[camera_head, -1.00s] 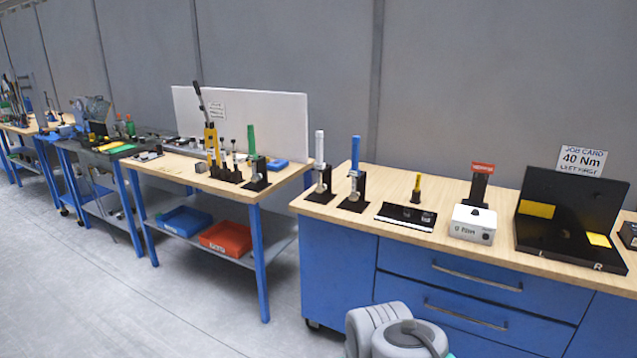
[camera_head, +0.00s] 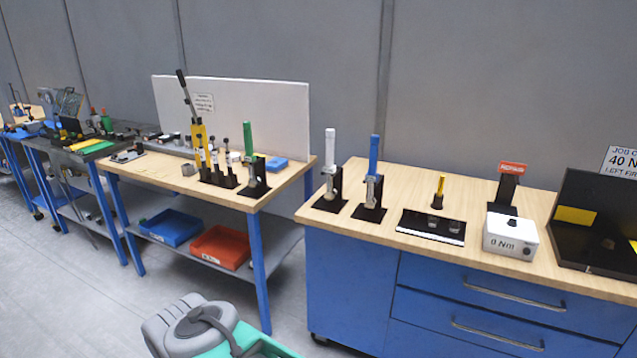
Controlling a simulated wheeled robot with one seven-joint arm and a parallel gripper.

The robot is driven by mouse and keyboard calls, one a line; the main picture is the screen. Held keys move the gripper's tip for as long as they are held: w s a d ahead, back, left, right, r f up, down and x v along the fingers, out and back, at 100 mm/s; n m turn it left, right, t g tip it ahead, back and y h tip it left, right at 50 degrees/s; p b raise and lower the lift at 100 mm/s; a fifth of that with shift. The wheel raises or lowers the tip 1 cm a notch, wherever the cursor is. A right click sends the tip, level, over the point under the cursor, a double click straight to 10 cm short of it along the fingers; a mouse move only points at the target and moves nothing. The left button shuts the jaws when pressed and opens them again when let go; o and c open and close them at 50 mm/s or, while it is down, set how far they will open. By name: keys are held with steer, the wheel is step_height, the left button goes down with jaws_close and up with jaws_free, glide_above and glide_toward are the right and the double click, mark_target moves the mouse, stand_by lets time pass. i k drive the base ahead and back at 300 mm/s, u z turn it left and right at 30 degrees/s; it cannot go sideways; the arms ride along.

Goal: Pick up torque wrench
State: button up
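Several upright tools that look like torque wrenches stand in black holders. One with a white handle (camera_head: 330,150) and one with a blue handle (camera_head: 373,155) stand side by side at the left end of the right workbench. One with a green handle (camera_head: 249,140) stands on the middle bench. I cannot tell which of them the task means. Grey and teal links of my own arm show at the bottom, left of centre. My gripper is not in view.
The right workbench (camera_head: 470,225) also bears a black plate (camera_head: 431,226), a white box marked 0 Nm (camera_head: 511,236) and an open black case (camera_head: 595,225). The middle bench (camera_head: 150,174) holds a blue bin (camera_head: 170,228) and a red bin (camera_head: 220,247) on its shelf.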

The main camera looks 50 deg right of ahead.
mark_target(372, 175)
steer(key=i, duration=1.1)
steer(key=z, duration=0.9)
steer(key=i, duration=0.9)
steer(key=z, duration=0.6)
